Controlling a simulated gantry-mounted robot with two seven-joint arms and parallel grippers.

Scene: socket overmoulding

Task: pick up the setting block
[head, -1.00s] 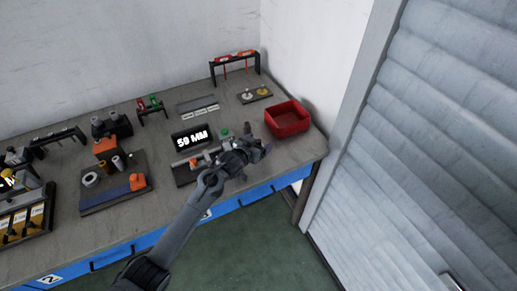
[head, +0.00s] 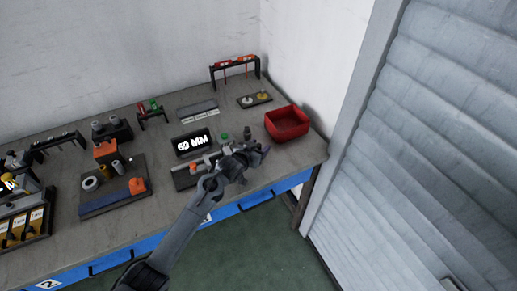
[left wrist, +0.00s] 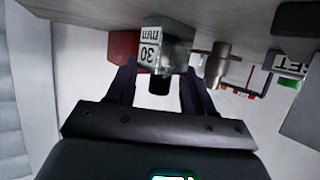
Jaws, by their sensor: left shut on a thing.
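The setting block (left wrist: 165,48), a small grey block with a white face marked "30 mm", shows upside down in the left wrist view. It sits between the two fingers of my left gripper (left wrist: 160,88), which is shut on it. A short dark round part (left wrist: 159,84) shows at the block's near end. In the head view my left gripper (head: 256,154) is over the bench's right part, in front of the red bin; the block cannot be made out there. My right gripper is not in view.
A red bin (head: 287,123) stands right of the gripper.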

